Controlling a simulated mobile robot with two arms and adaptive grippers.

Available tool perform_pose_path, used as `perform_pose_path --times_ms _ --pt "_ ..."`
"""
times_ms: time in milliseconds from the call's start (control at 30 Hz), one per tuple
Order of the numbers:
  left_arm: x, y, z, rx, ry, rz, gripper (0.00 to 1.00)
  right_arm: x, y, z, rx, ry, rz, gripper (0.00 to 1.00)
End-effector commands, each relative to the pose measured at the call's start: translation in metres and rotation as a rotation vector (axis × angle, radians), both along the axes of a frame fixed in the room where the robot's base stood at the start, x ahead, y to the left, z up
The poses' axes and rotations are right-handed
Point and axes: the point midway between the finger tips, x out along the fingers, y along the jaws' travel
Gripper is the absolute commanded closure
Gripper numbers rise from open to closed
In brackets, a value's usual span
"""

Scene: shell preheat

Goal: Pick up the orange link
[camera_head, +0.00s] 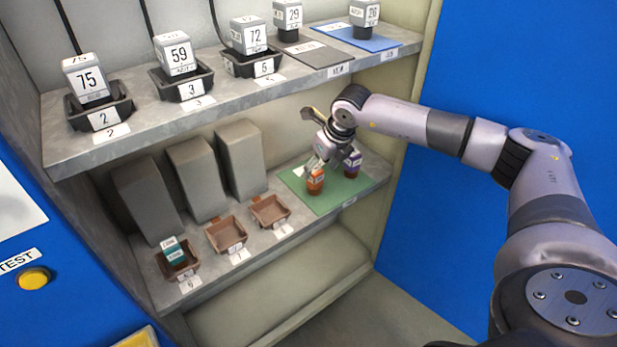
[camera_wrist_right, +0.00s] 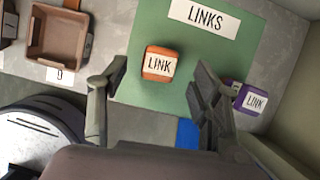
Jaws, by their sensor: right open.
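The orange link (camera_head: 315,181) stands on a green mat (camera_head: 330,202) at the right end of the lower shelf. In the right wrist view the orange link (camera_wrist_right: 159,64) shows its LINK label, a little beyond the fingertips and between their lines. My right gripper (camera_head: 328,163) is open above the mat, close to the orange link; its two fingers (camera_wrist_right: 160,80) are spread wide with nothing held. A purple link (camera_head: 352,165) stands on the mat to the right; in the wrist view the purple link (camera_wrist_right: 250,100) is just right of the right finger. My left gripper does not show.
Brown trays (camera_head: 226,233) stand left of the mat, one holding a teal block (camera_head: 174,251). Grey blocks (camera_head: 196,178) stand behind them. The upper shelf (camera_head: 250,92) with numbered blocks overhangs the lower one. A side wall (camera_head: 400,120) closes the right.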

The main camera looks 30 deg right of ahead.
Motion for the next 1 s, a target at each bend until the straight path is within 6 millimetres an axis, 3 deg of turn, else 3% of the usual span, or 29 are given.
perform_pose_path --times_ms 200,500,833,1000 --pt "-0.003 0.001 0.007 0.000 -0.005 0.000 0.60 0.009 0.002 -0.023 0.000 0.002 0.001 0.42" --pt "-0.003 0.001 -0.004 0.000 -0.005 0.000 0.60 0.029 0.005 -0.060 0.000 0.002 -0.001 0.42" --pt "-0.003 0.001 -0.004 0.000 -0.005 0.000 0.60 0.032 0.006 -0.065 0.000 0.001 0.000 0.42" --pt "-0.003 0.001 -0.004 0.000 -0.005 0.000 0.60 0.031 0.006 -0.065 0.000 0.001 0.000 0.53"
